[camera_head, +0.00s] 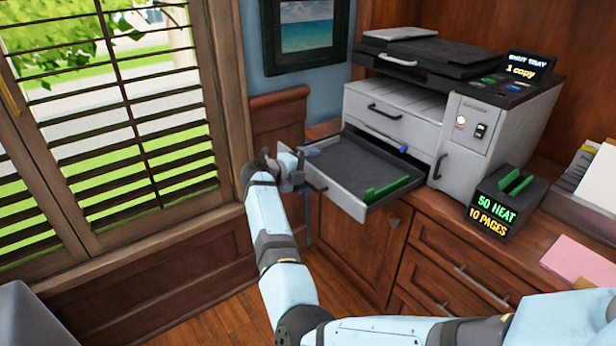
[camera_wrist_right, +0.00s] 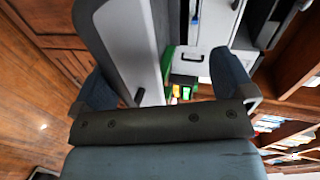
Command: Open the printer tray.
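The grey and white printer (camera_head: 470,110) stands on the wooden cabinet. Its lower paper tray (camera_head: 360,170) is slid well out toward the left and front, with a green guide (camera_head: 386,190) and a small blue piece inside. My right gripper (camera_head: 300,165) is at the left end of the tray's front panel (camera_head: 335,193). In the right wrist view, my right gripper's fingers (camera_wrist_right: 165,85) are wide apart, with the panel (camera_wrist_right: 125,45) and its dark handle (camera_wrist_right: 139,96) between and beyond them. Contact cannot be made out. My left gripper is out of view.
An upper drawer (camera_head: 390,115) of the printer is shut. The display (camera_head: 526,68) reads "SHUT TRAY 1 copy". A block reading "50 HEAT 10 PAGES" (camera_head: 495,210) stands in front of the printer. Pink paper (camera_head: 580,258) lies at right. A shuttered window is at left.

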